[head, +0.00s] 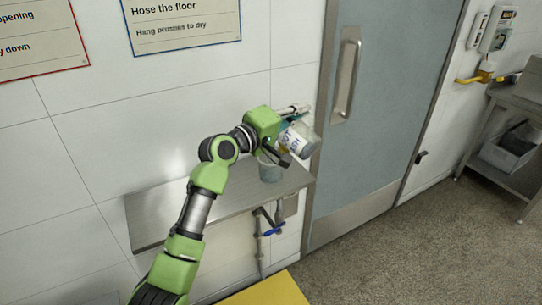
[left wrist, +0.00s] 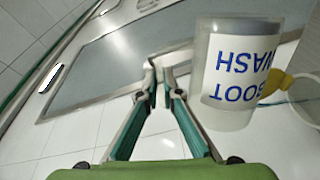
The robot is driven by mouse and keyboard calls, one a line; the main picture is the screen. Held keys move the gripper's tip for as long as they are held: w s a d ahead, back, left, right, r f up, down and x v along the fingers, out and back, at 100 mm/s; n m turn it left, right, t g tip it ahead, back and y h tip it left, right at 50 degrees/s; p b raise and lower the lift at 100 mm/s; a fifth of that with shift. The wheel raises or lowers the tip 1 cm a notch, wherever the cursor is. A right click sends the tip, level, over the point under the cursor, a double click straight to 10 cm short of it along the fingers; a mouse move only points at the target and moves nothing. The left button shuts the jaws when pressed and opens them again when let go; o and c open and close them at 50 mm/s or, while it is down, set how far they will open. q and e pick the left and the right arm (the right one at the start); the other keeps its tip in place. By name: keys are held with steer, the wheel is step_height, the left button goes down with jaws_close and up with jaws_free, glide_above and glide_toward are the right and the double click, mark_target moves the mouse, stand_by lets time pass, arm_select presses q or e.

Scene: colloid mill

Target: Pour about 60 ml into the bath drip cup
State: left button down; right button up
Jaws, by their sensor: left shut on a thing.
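A pale translucent jug (head: 301,138) with a white "BOOT WASH" label is held tilted in the air near the door frame. My left gripper (head: 287,137) is shut on it. In the left wrist view the jug (left wrist: 238,75) shows at the upper right, its label upside down, beside the nearly closed fingers (left wrist: 159,75). A small grey cup (head: 270,171) stands on the wall shelf below the gripper, partly hidden by it. I cannot see any stream of liquid or a level in the cup. My right gripper is not in view.
The metal shelf (head: 165,205) is bare to the left of the cup. A blue-handled valve (head: 273,229) and pipe hang below it. A grey door (head: 375,120) stands close on the right. A metal table (head: 515,100) stands at the far right.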

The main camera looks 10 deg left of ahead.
arm_select(q)
steer(key=shift+r, duration=0.3)
steer(key=shift+a+r+p, duration=0.1)
steer(key=shift+r+p, duration=0.1)
steer(key=shift+p, duration=0.2)
steer(key=shift+r, duration=0.1)
steer(key=shift+d+r+n+p, duration=0.2)
steer(key=shift+r+n+p, duration=0.1)
steer(key=shift+p, duration=0.05)
steer(key=shift+r+p, duration=0.3)
steer(key=shift+r, duration=0.05)
